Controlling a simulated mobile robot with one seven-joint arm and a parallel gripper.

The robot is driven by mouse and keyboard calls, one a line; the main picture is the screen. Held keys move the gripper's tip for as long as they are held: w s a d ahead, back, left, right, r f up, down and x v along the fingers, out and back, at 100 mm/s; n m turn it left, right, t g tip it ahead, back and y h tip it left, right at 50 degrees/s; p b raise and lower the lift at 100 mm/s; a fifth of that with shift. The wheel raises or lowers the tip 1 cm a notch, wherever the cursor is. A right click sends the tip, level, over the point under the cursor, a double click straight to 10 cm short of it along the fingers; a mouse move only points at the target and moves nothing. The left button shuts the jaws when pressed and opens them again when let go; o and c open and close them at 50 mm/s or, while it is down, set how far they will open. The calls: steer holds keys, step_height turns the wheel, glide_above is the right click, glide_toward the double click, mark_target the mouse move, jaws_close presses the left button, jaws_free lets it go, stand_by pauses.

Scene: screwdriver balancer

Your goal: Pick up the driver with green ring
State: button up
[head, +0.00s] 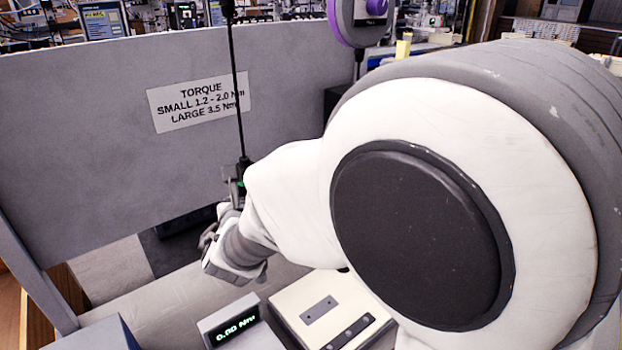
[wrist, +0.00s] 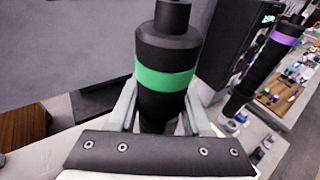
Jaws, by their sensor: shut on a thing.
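The driver with green ring (wrist: 165,78) is a black cylinder standing upright in the middle of the wrist view. Its green band sits just above my gripper (wrist: 160,108), whose two grey fingers lie on either side of its lower body and are shut on it. In the head view my gripper (head: 232,228) is at the centre left, and a small part of the driver (head: 237,178) shows above it, hanging on a dark cable. The driver's lower end is hidden. A second black driver with a purple ring (wrist: 262,65) hangs to the right in the wrist view.
A grey panel with a torque label (head: 200,100) stands behind. A small display reading 0.00 Nm (head: 237,324) and a cream box (head: 328,308) are on the bench below. A purple-rimmed balancer reel (head: 350,18) hangs at the top. My arm hides much of the right side.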

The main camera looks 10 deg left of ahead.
jaws_close()
steer(key=shift+r, duration=0.1)
stand_by(0.8)
